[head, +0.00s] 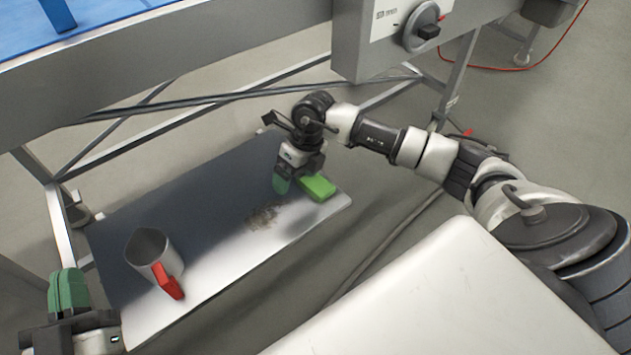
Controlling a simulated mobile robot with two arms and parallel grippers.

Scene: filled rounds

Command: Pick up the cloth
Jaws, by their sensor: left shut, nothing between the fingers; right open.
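The only cloth-like thing in view is a bright green folded block (318,188), which I take to be the cloth. It lies near the right end of a low grey metal shelf (205,217). My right gripper (285,183) points down just left of it, with one dark green finger in view and open. The other finger is hidden, and I cannot tell whether the gripper touches the cloth. My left gripper (68,291) is at the lower left, away from the shelf's contents, with its green fingers shut and empty.
A metal jug (148,250) with a red handle (168,284) stands on the left part of the shelf. A patch of brown crumbs (262,217) lies left of the cloth. A steel frame and conveyor side (185,60) run above and behind the shelf.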

